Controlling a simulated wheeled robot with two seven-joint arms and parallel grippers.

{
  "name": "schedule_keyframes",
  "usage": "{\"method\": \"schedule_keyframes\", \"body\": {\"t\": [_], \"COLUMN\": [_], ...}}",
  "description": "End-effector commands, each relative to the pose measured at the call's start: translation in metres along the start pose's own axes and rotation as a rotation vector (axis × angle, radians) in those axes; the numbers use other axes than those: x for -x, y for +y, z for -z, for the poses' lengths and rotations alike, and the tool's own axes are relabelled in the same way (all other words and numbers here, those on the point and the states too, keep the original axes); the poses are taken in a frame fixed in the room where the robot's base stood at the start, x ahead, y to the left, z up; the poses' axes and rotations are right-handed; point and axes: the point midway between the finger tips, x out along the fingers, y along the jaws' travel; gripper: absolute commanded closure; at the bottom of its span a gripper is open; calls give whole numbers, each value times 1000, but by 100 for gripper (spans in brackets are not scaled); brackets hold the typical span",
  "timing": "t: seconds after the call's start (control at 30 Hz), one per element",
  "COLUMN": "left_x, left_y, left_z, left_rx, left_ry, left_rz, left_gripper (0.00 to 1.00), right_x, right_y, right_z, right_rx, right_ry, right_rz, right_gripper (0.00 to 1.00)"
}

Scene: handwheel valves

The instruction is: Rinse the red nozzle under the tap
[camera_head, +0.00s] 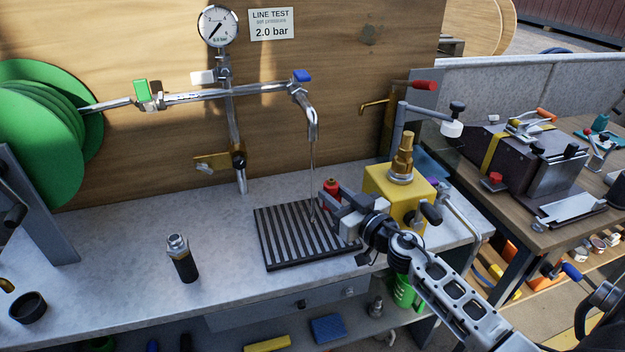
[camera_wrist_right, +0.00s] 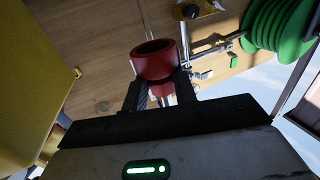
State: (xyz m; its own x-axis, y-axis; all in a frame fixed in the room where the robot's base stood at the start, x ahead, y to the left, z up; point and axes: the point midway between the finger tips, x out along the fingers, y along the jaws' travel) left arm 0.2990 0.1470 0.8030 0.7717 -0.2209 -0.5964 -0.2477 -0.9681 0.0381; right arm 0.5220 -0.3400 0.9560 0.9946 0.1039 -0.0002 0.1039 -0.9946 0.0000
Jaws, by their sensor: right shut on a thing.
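The red nozzle (camera_head: 331,186) is held in my right gripper (camera_head: 336,200) above the slatted drain tray (camera_head: 288,247). In the right wrist view the nozzle (camera_wrist_right: 155,60) stands between the two dark fingers of the right gripper (camera_wrist_right: 160,90), its open round end showing. The chrome tap (camera_head: 312,124) has a blue lever (camera_head: 302,76), and a thin stream of water (camera_head: 313,172) falls from its spout. In the head view the stream passes just left of the nozzle; I cannot tell whether it touches it. My left gripper is not in view.
A yellow block with a brass fitting (camera_head: 390,193) stands right of the tray, close to my right gripper. A dark cylinder with a metal top (camera_head: 182,259) stands left of the tray. A green hose reel (camera_head: 40,130) is at the left. The bench between them is mostly clear.

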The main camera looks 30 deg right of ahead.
Motion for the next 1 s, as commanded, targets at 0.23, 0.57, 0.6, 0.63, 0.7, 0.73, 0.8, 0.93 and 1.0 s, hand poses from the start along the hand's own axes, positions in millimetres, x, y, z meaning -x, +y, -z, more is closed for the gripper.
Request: {"method": "schedule_keyframes", "body": {"t": [0.23, 0.57, 0.6, 0.63, 0.7, 0.73, 0.8, 0.93, 1.0], "left_x": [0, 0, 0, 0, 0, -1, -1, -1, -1], "left_y": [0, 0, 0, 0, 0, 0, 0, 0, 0], "left_z": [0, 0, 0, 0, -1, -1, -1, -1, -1], "left_rx": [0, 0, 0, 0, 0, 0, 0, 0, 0], "left_ry": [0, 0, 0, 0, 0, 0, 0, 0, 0], "left_rz": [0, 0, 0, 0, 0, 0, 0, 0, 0], "left_gripper": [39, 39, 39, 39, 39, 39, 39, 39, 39], "right_x": [0, 13, 16, 18, 24, 26, 31, 42, 46], "right_y": [0, -1, -2, -3, -3, -3, -4, -5, -6], "right_z": [0, 10, 13, 14, 19, 21, 25, 33, 37], "right_rx": [0, 8, 7, 6, 6, 6, 5, 1, 2], "right_ry": [1, 0, -1, -2, 1, 1, 0, 0, 1], "right_rz": [0, 2, 4, 5, 3, 2, 3, 1, 1], "right_gripper": [100, 100, 100, 100, 100, 100, 100, 100, 100]}}
